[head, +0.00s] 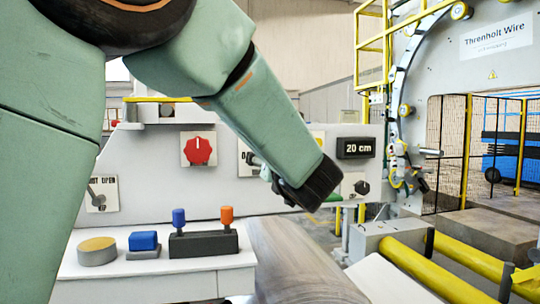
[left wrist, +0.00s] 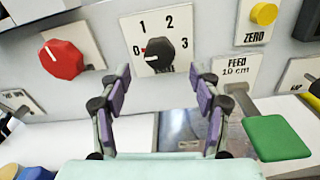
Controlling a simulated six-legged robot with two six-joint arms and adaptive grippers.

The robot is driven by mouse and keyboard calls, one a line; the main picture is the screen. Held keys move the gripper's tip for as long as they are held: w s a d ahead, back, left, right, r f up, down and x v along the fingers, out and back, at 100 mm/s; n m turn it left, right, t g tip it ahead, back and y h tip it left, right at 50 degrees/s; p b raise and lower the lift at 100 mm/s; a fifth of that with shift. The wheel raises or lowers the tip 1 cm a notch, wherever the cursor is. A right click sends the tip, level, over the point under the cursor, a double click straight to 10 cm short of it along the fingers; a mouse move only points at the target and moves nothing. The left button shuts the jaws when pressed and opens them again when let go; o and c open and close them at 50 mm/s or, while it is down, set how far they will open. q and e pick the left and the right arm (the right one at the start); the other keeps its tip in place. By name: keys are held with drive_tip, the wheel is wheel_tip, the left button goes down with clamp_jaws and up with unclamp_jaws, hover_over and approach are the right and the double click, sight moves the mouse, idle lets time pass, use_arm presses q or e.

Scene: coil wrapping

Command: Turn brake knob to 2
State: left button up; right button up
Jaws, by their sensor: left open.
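The brake knob (left wrist: 158,53) is a round black knob on a white dial plate (left wrist: 180,20) in the left wrist view. The figures 1, 2 and 3 show around it. Its pale mark points left, below the 1 and away from the 2. The label under it is partly hidden. My left gripper (left wrist: 160,75) is open, with one finger on each side below the knob and a gap to it. In the head view my left gripper (head: 258,166) is in front of the dial plate (head: 243,158), and the knob is hidden there. My right gripper is not in view.
A red knob (left wrist: 62,59) is left of the dial. A yellow button (left wrist: 263,14) and a green paddle (left wrist: 275,138) are to its right. Blue (head: 178,218) and orange (head: 226,215) levers stand on the ledge below. A display (head: 355,148) reads 20 cm.

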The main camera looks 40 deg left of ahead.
use_arm(q)
drive_tip(key=p+x, duration=0.2)
drive_tip(key=x, duration=0.4)
drive_tip(key=c, duration=1.1)
drive_tip(key=shift+c, duration=0.2)
drive_tip(key=shift+f, duration=0.1)
